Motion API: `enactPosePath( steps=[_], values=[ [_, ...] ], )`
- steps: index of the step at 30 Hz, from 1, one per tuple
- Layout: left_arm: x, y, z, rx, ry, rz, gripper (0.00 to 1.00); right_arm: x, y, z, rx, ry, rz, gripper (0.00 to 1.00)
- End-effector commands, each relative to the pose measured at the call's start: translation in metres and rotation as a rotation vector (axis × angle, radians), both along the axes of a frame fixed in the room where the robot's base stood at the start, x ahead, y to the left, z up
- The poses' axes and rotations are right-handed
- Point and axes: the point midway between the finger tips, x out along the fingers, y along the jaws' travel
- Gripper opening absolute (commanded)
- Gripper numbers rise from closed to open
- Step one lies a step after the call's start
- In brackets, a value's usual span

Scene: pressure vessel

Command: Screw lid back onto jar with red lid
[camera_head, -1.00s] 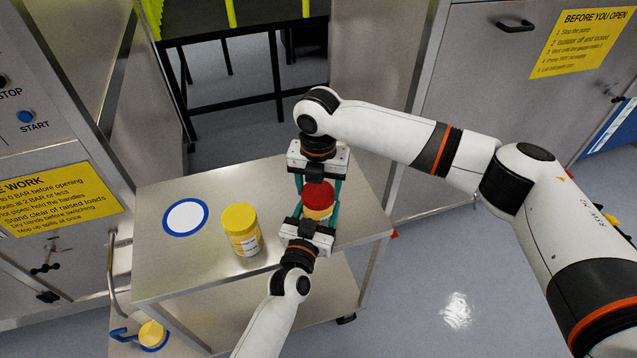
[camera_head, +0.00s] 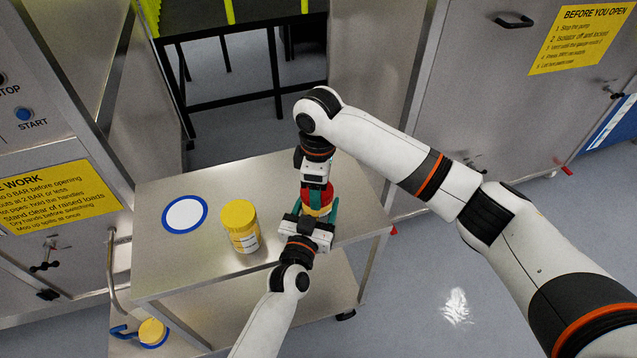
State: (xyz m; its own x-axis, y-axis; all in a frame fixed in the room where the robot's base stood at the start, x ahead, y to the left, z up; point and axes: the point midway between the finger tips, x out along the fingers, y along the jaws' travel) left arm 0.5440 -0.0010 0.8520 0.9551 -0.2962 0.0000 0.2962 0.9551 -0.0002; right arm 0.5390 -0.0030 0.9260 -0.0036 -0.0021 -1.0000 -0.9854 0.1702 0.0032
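The jar with the red lid stands on the metal cart top; its yellow-and-white body (camera_head: 318,213) shows only in part. The red lid (camera_head: 328,194) sits on top of the jar, partly hidden by my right gripper. My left gripper (camera_head: 315,211) comes from below, with its green fingers on both sides of the jar body, shut on it. My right gripper (camera_head: 317,190) points down over the lid and is seen edge-on. Its fingers are largely hidden, so I cannot tell whether they press on the lid.
A jar with a yellow lid (camera_head: 240,227) stands left of the grippers on the cart top (camera_head: 180,255). A white disc with a blue rim (camera_head: 185,214) lies further left, with bare metal around it. A yellow item (camera_head: 152,332) is low at the left.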

Motion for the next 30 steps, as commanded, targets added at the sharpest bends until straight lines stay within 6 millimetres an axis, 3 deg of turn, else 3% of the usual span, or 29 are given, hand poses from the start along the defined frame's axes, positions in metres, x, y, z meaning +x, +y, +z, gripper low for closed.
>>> enactPosePath(
  steps=[18, 20, 24, 25, 28, 30],
  values=[
    [-0.0007, -0.0005, -0.0012, 0.002, 0.003, -0.002, 0.00, -0.0025, 0.0058, 0.0001, 0.003, 0.003, -1.476, 0.42],
    [-0.0007, -0.0005, -0.0013, 0.002, 0.003, -0.002, 0.00, -0.0021, 0.0057, 0.0002, 0.003, 0.001, -1.575, 0.42],
    [-0.0008, -0.0006, -0.0013, 0.003, 0.002, -0.002, 0.00, -0.0010, 0.0043, 0.0007, 0.003, -0.005, -1.572, 0.42],
    [-0.0008, -0.0006, -0.0014, 0.003, 0.002, -0.002, 0.00, -0.0009, 0.0043, 0.0007, 0.003, -0.005, -1.571, 0.64],
    [-0.0008, -0.0006, -0.0013, 0.002, 0.003, -0.002, 0.00, -0.0010, 0.0043, 0.0007, 0.003, -0.005, -1.570, 0.81],
    [-0.0008, -0.0006, -0.0013, 0.002, 0.003, -0.002, 0.00, -0.0012, 0.0044, 0.0005, 0.002, -0.004, -1.569, 0.84]
  ],
)
